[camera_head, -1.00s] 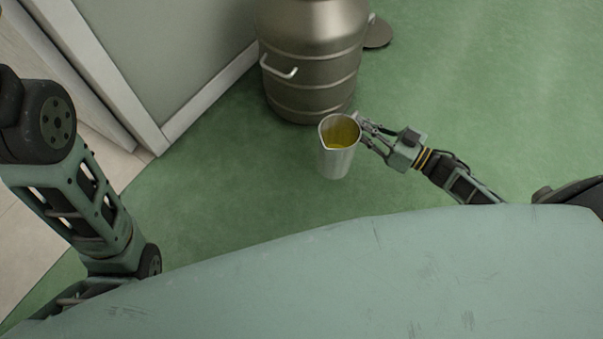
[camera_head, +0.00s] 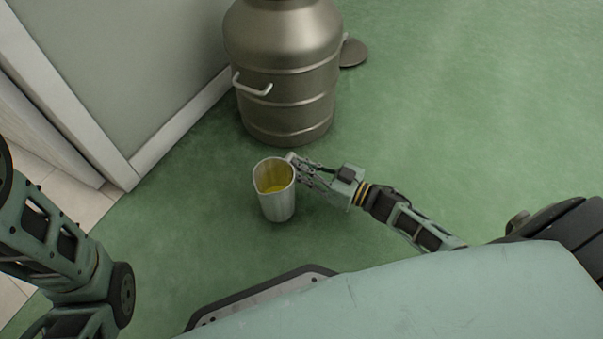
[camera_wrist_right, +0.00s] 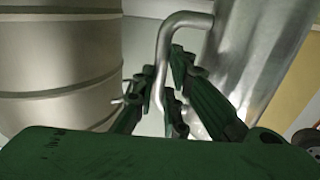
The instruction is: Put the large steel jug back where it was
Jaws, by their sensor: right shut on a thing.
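The large steel jug (camera_head: 277,205) is in the head view, upright or nearly so, with yellow-green oil inside. My right gripper (camera_head: 298,166) is shut on the jug's handle, coming from the right. In the right wrist view the jug's steel body (camera_wrist_right: 258,58) fills the upper right, and its bent handle (camera_wrist_right: 164,60) passes between the fingers of the right gripper (camera_wrist_right: 168,95). I cannot tell how high the jug is above the floor. My left arm shows at the left edge of the head view, but its gripper is out of sight.
A big steel drum (camera_head: 285,85) with a side handle stands on the green floor (camera_head: 440,120) behind the jug, near a wall panel (camera_head: 140,70). A round dark disc (camera_head: 353,52) lies beside the drum. The floor to the right is clear.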

